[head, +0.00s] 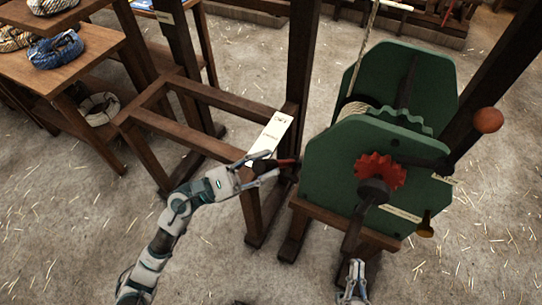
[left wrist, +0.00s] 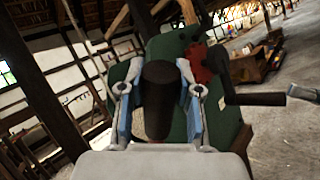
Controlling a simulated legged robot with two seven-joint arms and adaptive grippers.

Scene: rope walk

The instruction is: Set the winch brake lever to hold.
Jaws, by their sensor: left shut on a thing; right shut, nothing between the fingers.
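The winch (head: 340,160) has green side plates and a red toothed wheel (head: 380,172). A lever with a dark grip and a red part (head: 287,162) sticks out from the winch's left side. My left gripper (head: 262,168) is shut on this lever's grip. In the left wrist view the dark round grip (left wrist: 158,100) lies between the two fingers (left wrist: 157,92), with the green winch behind it. My right gripper (head: 355,276) is shut and empty, low in front of the winch. A white plate (head: 270,138) stands by the lever; its writing is too small to read.
A wooden frame (head: 190,143) stands left of the winch, and a table (head: 85,70) with rope coils (head: 56,50) further left. The straw-strewn floor in front is clear.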

